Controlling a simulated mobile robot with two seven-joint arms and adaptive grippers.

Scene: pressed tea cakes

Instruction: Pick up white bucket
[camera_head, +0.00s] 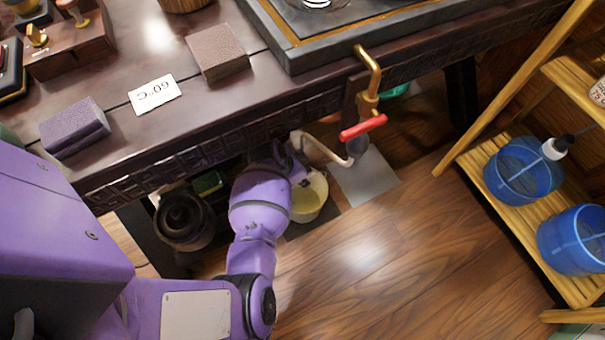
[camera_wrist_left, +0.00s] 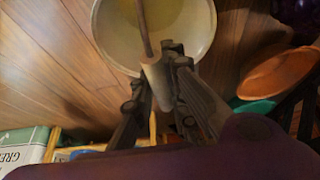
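The white bucket (camera_head: 309,196) is cream-coloured and stands low by the dark table's front edge, partly hidden behind my left arm. In the left wrist view the bucket (camera_wrist_left: 185,38) shows its round rim, and its thin handle with a thicker grip (camera_wrist_left: 155,82) runs down to my left gripper (camera_wrist_left: 158,75). The two dark fingers are on either side of this grip. I cannot tell whether they are closed on it. In the head view the left gripper (camera_head: 293,165) is mostly hidden behind its own wrist at the bucket. My right gripper is not in view.
The dark table (camera_head: 215,112) overhangs the bucket area. A brass tap with a red handle (camera_head: 363,127) juts out near the bucket. A dark round pot (camera_head: 184,220) stands left of my arm. A wooden shelf with blue buckets (camera_head: 523,170) is at right. The floor between is clear.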

